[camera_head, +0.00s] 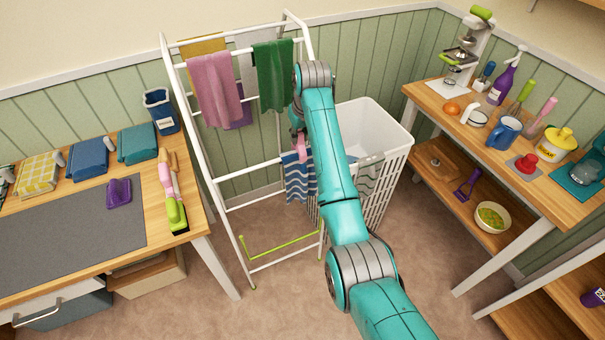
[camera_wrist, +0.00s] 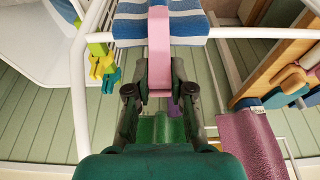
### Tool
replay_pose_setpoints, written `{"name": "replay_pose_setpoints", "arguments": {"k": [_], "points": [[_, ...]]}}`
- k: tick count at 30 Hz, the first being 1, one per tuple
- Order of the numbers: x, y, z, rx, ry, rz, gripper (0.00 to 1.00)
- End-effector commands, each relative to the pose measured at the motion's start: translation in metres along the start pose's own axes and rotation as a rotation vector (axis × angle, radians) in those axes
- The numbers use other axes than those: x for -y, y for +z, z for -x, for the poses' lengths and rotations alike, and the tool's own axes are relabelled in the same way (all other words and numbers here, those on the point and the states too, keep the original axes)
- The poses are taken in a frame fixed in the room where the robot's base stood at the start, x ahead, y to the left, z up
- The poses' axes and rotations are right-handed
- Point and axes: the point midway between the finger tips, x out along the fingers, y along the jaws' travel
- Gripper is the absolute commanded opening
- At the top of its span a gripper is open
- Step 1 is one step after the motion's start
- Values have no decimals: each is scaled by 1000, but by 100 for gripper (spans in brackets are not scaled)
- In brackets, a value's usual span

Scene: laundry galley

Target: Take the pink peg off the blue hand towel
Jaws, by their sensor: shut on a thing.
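The blue hand towel (camera_head: 300,180), with white wavy stripes, hangs on a lower rail of the white drying rack (camera_head: 190,120). In the wrist view the towel (camera_wrist: 130,27) is at the top, over the rail. The pink peg (camera_wrist: 159,45) stands upright in that view and overlaps the towel's edge; I cannot tell whether its jaws still pinch the cloth. My gripper (camera_wrist: 160,90) is shut on the peg's near end. In the head view the peg (camera_head: 298,146) shows just left of my arm, which hides most of my gripper.
Pink (camera_head: 215,88) and green (camera_head: 273,75) towels hang higher on the rack. Yellow and teal pegs (camera_wrist: 101,62) sit on the rack in the wrist view. A white laundry basket (camera_head: 380,118) stands close right. Wooden counters flank both sides (camera_head: 190,215).

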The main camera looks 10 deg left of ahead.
Motion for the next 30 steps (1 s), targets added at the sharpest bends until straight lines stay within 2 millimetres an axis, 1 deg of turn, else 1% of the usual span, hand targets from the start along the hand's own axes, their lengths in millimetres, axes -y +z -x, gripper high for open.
{"name": "replay_pose_setpoints", "arguments": {"k": [1, 24, 30], "points": [[0, -3, 6, -4, 1, 0, 0], [0, -18, 55, -3, 0, 0, 0], [0, -20, 63, -2, 0, 0, 0]]}}
